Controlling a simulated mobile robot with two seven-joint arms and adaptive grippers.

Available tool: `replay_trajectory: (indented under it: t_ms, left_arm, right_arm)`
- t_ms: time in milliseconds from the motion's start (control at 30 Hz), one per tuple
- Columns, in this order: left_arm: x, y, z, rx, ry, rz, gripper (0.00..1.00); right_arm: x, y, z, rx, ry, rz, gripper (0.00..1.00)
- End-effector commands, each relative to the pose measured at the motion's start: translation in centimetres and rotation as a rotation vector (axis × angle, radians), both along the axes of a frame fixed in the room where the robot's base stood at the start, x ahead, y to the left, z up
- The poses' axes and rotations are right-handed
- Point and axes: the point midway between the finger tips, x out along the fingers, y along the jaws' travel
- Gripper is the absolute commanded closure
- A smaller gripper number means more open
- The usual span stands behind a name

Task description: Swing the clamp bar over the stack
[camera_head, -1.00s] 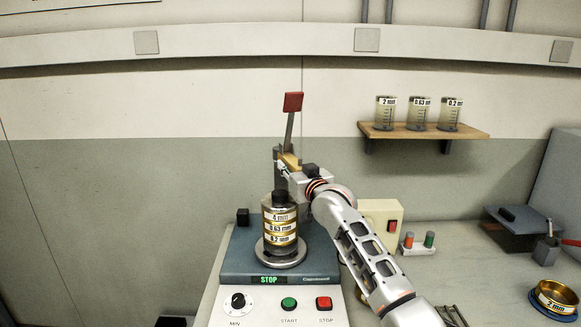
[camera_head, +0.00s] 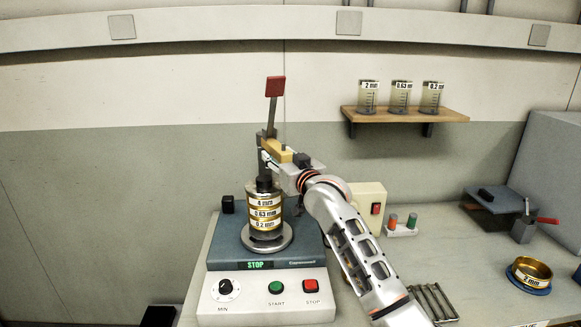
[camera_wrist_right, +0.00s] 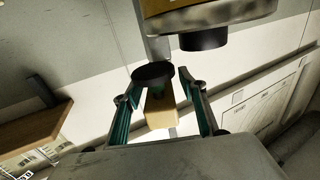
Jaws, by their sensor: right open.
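The sieve stack (camera_head: 264,213), labelled 4 mm, 0.63 mm and 0.2 mm, stands upright on the shaker's round plate, with a black knob on top. Behind it rises a grey post with an upright lever ending in a red tab (camera_head: 275,86). The yellow clamp bar (camera_head: 279,150) is beside the post, above and slightly right of the stack. My right gripper (camera_head: 274,158) is at the bar. In the right wrist view, its open fingers (camera_wrist_right: 160,92) stand on both sides of the tan bar (camera_wrist_right: 160,110), near a round black pad (camera_wrist_right: 153,74). Contact is unclear. My left gripper is out of view.
The shaker (camera_head: 268,260) has a dial and START and STOP buttons; its display reads STOP. A shelf (camera_head: 410,113) with labelled beakers hangs behind, right. A beige box (camera_head: 362,197), a metal rack (camera_head: 433,303) and a brass sieve (camera_head: 532,272) stand on the right.

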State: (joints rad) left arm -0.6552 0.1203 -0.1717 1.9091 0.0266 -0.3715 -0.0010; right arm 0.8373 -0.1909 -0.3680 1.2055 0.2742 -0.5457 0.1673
Motion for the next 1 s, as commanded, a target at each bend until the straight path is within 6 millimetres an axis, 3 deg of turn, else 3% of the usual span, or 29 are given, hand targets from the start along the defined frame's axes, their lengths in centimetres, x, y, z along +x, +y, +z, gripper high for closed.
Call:
replay_trajectory:
  t_ms: [500, 967, 1000]
  left_arm:
    - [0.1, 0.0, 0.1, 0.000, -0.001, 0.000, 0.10]
    - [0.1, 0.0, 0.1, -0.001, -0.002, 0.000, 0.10]
    - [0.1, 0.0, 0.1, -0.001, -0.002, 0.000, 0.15]
  right_arm:
    - [-6.3, -3.1, -0.1, -0.001, 0.000, 0.000, 0.58]
    - [-7.3, -3.5, 0.0, 0.000, 0.001, 0.000, 0.58]
    - [-7.3, -3.5, 0.0, 0.000, 0.001, 0.000, 0.58]
